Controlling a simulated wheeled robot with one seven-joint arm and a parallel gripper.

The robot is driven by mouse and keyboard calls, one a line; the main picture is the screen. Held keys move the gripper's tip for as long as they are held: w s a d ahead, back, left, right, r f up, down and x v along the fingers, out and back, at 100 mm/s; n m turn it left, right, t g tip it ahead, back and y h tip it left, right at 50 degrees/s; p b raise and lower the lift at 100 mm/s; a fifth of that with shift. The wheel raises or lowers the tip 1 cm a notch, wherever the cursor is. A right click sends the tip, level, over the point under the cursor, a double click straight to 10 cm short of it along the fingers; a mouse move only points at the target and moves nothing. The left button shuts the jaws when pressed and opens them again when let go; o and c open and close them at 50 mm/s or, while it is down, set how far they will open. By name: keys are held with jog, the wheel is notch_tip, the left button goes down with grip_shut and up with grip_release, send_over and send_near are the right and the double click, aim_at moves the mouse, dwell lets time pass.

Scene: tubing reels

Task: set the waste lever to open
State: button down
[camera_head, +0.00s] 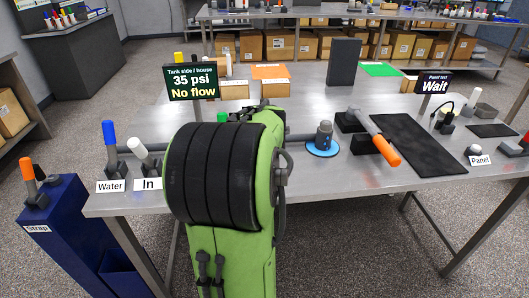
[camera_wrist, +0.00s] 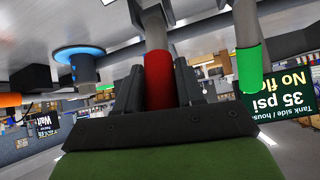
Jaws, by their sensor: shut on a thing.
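In the wrist view, which is upside down, a lever with a red handle (camera_wrist: 158,84) and a grey shaft stands between the jaws of my gripper (camera_wrist: 157,92). The dark fingers are shut on the red handle from both sides. No label shows on this lever, so I cannot read whether it is the waste lever. Its exact angle is hard to tell. In the head view, my green and black arm hides both this lever and my gripper.
A green-handled lever (camera_wrist: 249,72) stands beside the held one. A blue Water lever (camera_head: 109,135) and a white In lever (camera_head: 139,150) stand left of my arm. A grey fitting on a blue disc (camera_head: 322,148) and an orange-handled tool (camera_head: 384,150) lie right. A sign (camera_head: 192,83) reads "35 psi, No flow".

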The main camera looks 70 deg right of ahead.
dwell(0.5)
jog(key=c, duration=0.8)
grip_release()
jog(key=p+v, duration=0.4)
jog(key=v, duration=1.1)
jog(key=shift+s+a+r, duration=0.1)
jog(key=shift+s+a, duration=0.05)
jog(key=shift+a, duration=0.25)
